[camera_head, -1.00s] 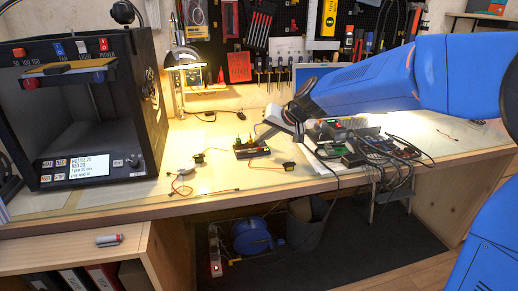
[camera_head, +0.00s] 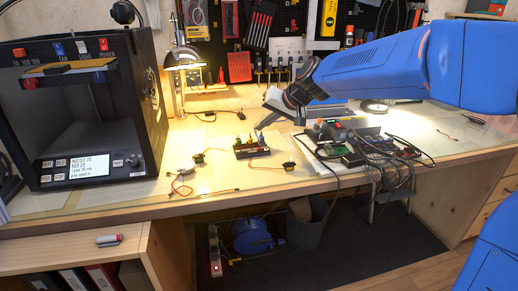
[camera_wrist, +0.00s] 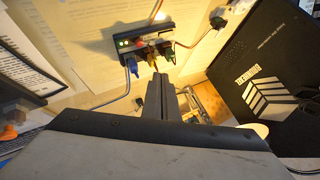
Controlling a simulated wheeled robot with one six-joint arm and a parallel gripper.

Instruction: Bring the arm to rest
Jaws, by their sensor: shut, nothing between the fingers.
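My gripper (camera_head: 267,121) is above the workbench (camera_head: 215,183), behind and slightly right of a small black block with plugs (camera_head: 252,150). Its fingers are shut and empty. In the wrist view, my shut fingers (camera_wrist: 166,90) point toward the same block (camera_wrist: 145,46), which has blue, green and dark plugs standing in it. The fingertips appear apart from the block. My blue arm reaches in from the right of the head view.
A black 3D-printer-like box (camera_head: 80,120) stands at left, and a lit lamp (camera_head: 186,60) behind. Boards with tangled cables (camera_head: 380,150) lie at right. A small servo (camera_head: 284,168) and loose wires lie near the block. Pegboard tools hang behind.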

